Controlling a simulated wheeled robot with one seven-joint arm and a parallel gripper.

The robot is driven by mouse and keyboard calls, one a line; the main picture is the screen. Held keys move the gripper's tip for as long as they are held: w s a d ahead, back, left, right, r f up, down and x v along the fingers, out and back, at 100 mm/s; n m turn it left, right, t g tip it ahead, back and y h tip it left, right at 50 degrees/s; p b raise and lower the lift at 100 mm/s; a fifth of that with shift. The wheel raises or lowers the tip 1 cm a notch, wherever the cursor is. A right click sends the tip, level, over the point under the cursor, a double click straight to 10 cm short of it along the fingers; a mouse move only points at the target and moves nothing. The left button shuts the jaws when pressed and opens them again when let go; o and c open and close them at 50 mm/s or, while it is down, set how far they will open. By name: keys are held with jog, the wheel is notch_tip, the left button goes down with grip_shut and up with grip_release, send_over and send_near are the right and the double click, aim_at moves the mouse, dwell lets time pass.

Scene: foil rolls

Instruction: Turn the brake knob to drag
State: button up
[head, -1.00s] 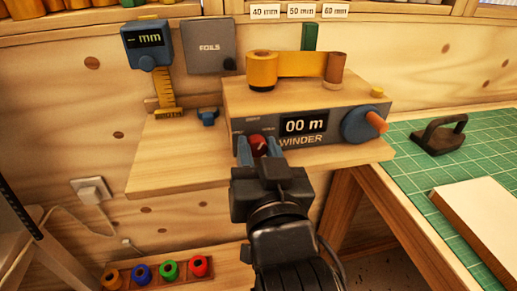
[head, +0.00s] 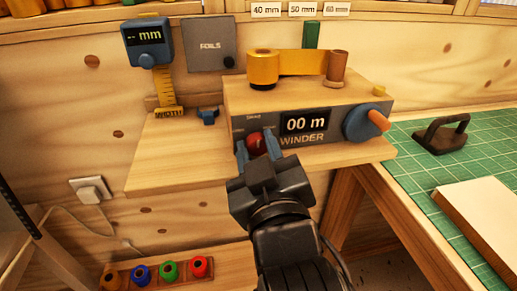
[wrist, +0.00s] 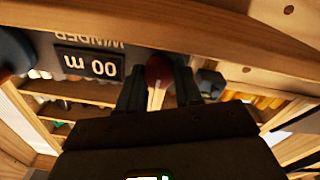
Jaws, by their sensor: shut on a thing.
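The red brake knob (head: 256,142) sits on the left of the winder's dark front panel, left of the display reading 00 m. My gripper (head: 257,148) is shut on the knob, one blue finger on each side. A small label that looks like "DRAG" (head: 253,117) shows above the knob; the other labels around it are hidden or too small to read. In the wrist view the knob (wrist: 159,68) shows red between the two dark fingers, with a pale strip below it.
The winder (head: 340,95) stands on a wooden shelf (head: 175,165). An orange-handled blue crank (head: 366,123) is at its right end. A gold foil roll (head: 263,70) and a brown core (head: 336,70) stand on top. A blue clip (head: 208,117) lies to the left.

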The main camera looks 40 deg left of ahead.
dwell(0.3)
jog(key=o, duration=0.8)
jog(key=shift+c, duration=0.2)
jog(key=b+v, duration=0.1)
jog(key=v, duration=0.6)
jog(key=shift+s+d, duration=0.25)
jog(key=shift+d, duration=0.05)
jog(key=shift+f, duration=0.1)
